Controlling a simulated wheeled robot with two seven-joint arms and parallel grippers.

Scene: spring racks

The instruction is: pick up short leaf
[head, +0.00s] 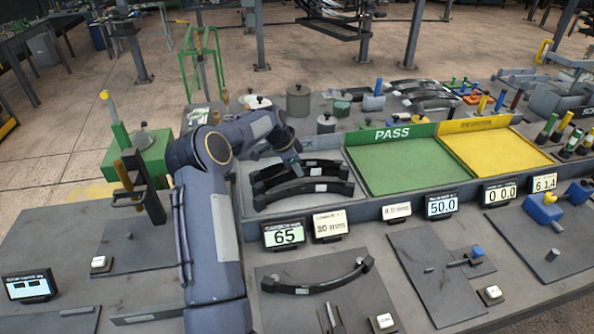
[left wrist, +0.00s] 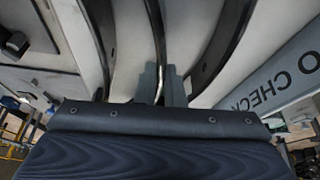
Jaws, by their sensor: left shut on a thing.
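Black curved leaves lie in the grey tray (head: 352,202), stacked one behind another, each with a pale label. The nearest leaf (head: 297,190) is in the clear; a leaf behind it (head: 318,173) is partly covered by my arm. My left gripper (head: 297,172) reaches down into the tray from behind the leaves. In the left wrist view my left gripper (left wrist: 164,84) is shut on the middle leaf (left wrist: 156,38), with a dark leaf on each side. I cannot tell from its size whether the held leaf is the short one. My right gripper is not in view.
A single leaf (head: 318,283) lies on a plate in front. Displays (head: 284,234) line the tray's front edge. The green PASS tray (head: 405,165) and yellow tray (head: 492,152) to the right are empty. Pots (head: 298,101) stand behind.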

